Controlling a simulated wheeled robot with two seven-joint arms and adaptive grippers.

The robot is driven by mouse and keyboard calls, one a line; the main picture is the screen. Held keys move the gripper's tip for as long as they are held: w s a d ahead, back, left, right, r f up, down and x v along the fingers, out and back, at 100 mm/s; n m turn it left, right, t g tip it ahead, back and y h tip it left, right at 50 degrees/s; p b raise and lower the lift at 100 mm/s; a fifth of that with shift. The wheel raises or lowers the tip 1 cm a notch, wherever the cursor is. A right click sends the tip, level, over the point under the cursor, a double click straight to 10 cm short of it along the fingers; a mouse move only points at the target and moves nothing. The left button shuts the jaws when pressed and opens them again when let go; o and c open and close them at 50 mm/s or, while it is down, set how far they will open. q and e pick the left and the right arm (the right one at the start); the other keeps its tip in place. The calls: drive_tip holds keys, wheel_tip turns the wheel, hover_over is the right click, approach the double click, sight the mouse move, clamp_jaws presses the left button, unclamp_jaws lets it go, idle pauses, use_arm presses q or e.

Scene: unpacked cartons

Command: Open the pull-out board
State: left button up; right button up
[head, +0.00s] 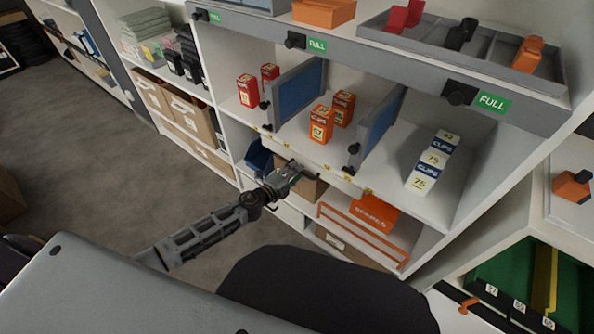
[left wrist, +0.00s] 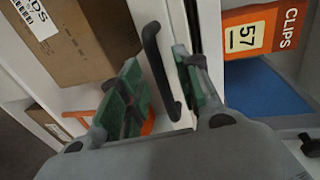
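The pull-out board appears in the left wrist view as a narrow white front (left wrist: 176,22) with a black bar handle (left wrist: 152,52). My left gripper (left wrist: 163,88) is open, with its green-padded fingers on either side of the handle. I cannot tell whether either finger touches it. In the head view my left gripper (head: 296,170) is at the front edge of the shelf unit, below the orange clips box (head: 321,125), and it hides the handle there. The board looks pushed in. My right gripper is not in view.
A cardboard box (left wrist: 80,40) sits beside the board in the left wrist view. Above, the shelf holds blue dividers (head: 298,92), red boxes (head: 248,92) and white-blue boxes (head: 428,165). An orange spares box (head: 374,214) is below.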

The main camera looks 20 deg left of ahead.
use_arm(q)
drive_tip(key=shift+x, duration=0.9)
clamp_jaws()
